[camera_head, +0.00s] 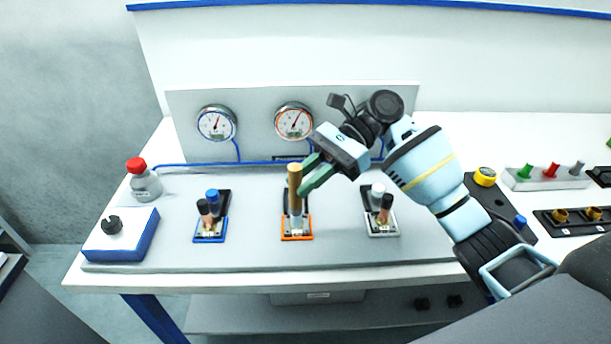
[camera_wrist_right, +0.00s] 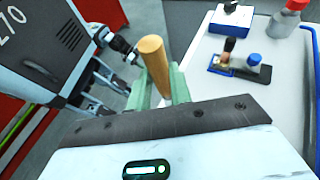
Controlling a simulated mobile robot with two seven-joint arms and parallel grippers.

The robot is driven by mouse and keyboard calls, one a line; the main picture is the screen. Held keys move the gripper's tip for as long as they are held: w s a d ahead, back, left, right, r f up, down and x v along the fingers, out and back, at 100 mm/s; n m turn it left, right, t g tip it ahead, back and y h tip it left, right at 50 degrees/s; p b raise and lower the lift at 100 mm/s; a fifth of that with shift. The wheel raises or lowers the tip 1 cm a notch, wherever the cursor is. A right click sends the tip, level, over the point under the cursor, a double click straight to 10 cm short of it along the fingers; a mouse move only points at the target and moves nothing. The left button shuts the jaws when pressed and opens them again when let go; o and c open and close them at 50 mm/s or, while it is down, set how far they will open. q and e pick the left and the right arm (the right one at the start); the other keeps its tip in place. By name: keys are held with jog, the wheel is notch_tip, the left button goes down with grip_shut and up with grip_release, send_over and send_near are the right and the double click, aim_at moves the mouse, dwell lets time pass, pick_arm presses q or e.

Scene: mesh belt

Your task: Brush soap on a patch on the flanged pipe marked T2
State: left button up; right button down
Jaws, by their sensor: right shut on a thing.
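My right gripper (camera_head: 308,174) is shut on a brush with a tan wooden handle (camera_head: 294,180). The brush stands roughly upright over the middle, orange-framed fixture (camera_head: 298,237), with a pale part below the handle. I cannot tell whether its tip touches the fixture. The handle also shows between the pale green fingers in the right wrist view (camera_wrist_right: 155,62). Similar fixtures stand to the left, blue-framed (camera_head: 209,238), and to the right, white-framed (camera_head: 383,229). Their markings are too small to read, so I cannot tell which is T2. My left gripper is not seen.
Two dial gauges (camera_head: 216,123) (camera_head: 294,121) are on the upright panel behind. A red-capped bottle (camera_head: 144,184) and a blue-and-white box with a black knob (camera_head: 122,236) stand at the left. Black trays and coloured plugs lie at the right. Bare grey board separates the fixtures.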

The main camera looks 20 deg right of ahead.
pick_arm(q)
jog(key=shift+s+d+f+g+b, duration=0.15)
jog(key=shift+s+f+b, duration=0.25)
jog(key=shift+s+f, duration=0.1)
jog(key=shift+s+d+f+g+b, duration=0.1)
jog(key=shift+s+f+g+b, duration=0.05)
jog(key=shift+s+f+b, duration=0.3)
pick_arm(e)
jog(key=w+d+f, duration=0.1)
jog(key=w+f, duration=0.2)
jog(key=f, duration=0.3)
jog(key=shift+w, duration=0.3)
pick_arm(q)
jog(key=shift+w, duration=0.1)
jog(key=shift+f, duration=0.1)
pick_arm(e)
jog(key=shift+f, duration=0.2)
jog(key=shift+f, duration=0.15)
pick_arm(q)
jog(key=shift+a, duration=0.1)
pick_arm(e)
jog(key=shift+d, duration=0.1)
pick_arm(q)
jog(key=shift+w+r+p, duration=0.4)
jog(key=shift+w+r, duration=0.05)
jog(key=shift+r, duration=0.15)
pick_arm(e)
jog(key=shift+s+d, duration=0.15)
jog(key=shift+d, duration=0.35)
